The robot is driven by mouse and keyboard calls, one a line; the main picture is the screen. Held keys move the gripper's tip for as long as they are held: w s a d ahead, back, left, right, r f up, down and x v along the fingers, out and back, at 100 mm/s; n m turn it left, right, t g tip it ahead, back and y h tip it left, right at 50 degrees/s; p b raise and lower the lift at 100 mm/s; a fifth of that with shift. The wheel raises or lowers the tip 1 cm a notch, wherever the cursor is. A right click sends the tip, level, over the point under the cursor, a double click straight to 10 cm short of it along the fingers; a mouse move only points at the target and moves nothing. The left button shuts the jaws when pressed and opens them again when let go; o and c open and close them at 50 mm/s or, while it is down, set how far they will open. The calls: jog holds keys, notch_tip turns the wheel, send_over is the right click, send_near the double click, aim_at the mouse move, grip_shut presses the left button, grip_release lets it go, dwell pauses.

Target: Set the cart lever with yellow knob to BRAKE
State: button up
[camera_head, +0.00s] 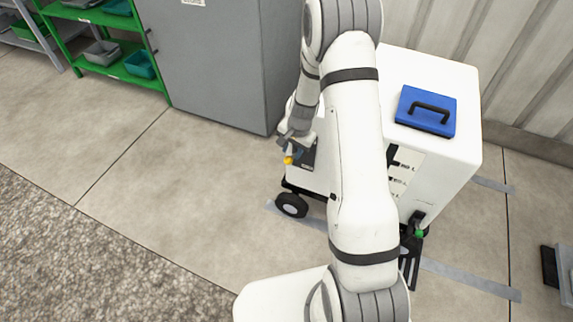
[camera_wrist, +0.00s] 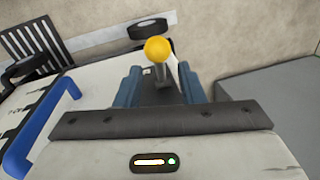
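The lever's yellow knob (camera_head: 288,160) shows at the side of the white cart (camera_head: 455,135), just below my gripper (camera_head: 293,143). The knob lies just beyond the fingertips. I cannot tell whether either finger touches the stem. My arm hides part of the cart in the head view, and no BRAKE marking is readable.
A blue panel with a black handle (camera_head: 428,110) lies on the cart top. A grey cabinet (camera_head: 210,65) stands close to the left, and green shelves (camera_head: 120,70) with bins stand beyond it. A black cart wheel (camera_head: 291,205) is below the knob. Floor at the left is clear.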

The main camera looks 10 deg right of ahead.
jog(key=f, duration=0.2)
jog(key=f+b, duration=0.1)
jog(key=f, duration=0.4)
jog(key=shift+w+a+b, duration=0.3)
jog(key=shift+w+a, duration=0.05)
jog(key=shift+a, duration=0.05)
